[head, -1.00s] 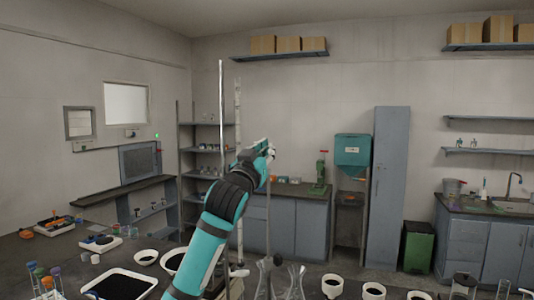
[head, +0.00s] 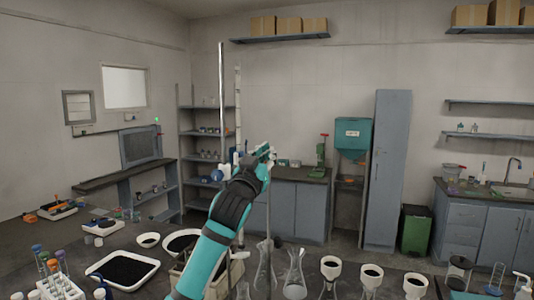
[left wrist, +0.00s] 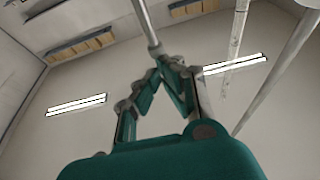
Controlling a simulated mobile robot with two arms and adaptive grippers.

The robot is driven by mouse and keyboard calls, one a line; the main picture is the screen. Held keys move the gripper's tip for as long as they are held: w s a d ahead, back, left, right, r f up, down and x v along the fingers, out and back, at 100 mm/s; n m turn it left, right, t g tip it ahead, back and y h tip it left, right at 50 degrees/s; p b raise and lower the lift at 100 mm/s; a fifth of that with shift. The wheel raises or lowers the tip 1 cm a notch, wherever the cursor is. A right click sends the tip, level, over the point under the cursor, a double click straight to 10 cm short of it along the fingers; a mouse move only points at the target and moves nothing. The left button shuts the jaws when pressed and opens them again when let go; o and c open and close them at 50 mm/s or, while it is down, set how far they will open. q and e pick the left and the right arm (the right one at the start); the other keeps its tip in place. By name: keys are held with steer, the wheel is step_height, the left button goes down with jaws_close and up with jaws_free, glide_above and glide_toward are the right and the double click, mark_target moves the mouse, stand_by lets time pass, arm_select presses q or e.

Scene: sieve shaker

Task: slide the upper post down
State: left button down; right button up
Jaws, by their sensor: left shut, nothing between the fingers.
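A slim, shiny metal post (head: 221,95) stands upright left of my left gripper in the head view. A paler, mottled post (head: 238,110) stands just right of it. A blue knob (head: 217,174) and a white clamp-like part show near the metal post's lower part. My left gripper (head: 265,153) is shut and empty, to the right of both posts. In the left wrist view, the gripper (left wrist: 162,58) has a grey rod (left wrist: 145,22) running up beyond its fingertips; I cannot tell whether they touch. My arm hides the posts' lower ends. My right gripper is out of view.
Glass flasks (head: 295,275) and white cups (head: 330,268) crowd the bench front right of my arm. A black-filled white tray (head: 122,270) and a test-tube rack (head: 60,288) stand left. Space above the bench around the posts is open.

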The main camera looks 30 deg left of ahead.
mark_target(268, 196)
arm_select(q)
step_height(268, 196, down, 12)
steer(key=b, duration=0.6)
steer(key=shift+w+r, duration=0.1)
steer(key=shift+r, duration=0.15)
